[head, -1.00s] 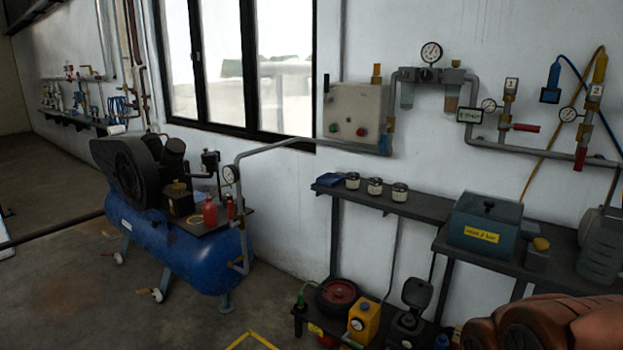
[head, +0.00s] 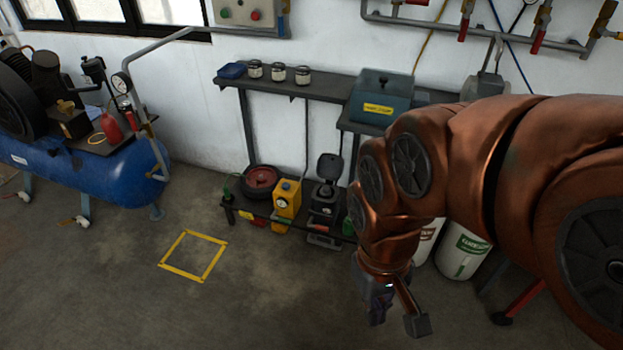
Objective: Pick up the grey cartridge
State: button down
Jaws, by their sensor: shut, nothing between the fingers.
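I cannot make out a grey cartridge for certain in the head view. My gripper (head: 376,318) hangs down at the end of my copper-coloured arm, right of the picture's middle and low. It is small and dark in this view. It is shut and empty, in front of the lower shelf (head: 262,212) as seen from here. My arm hides part of the wall shelf and the floor on the right.
Three small jars (head: 277,72) and a blue box (head: 232,70) stand on the upper shelf, with a teal case (head: 380,98) to the right. A yellow container (head: 287,200) stands on the lower shelf. The floor around the yellow taped square (head: 194,256) is clear.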

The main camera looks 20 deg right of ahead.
aim_at(325, 193)
jog(key=z, duration=1.25)
jog(key=i, duration=1.25)
jog(key=u, duration=2.45)
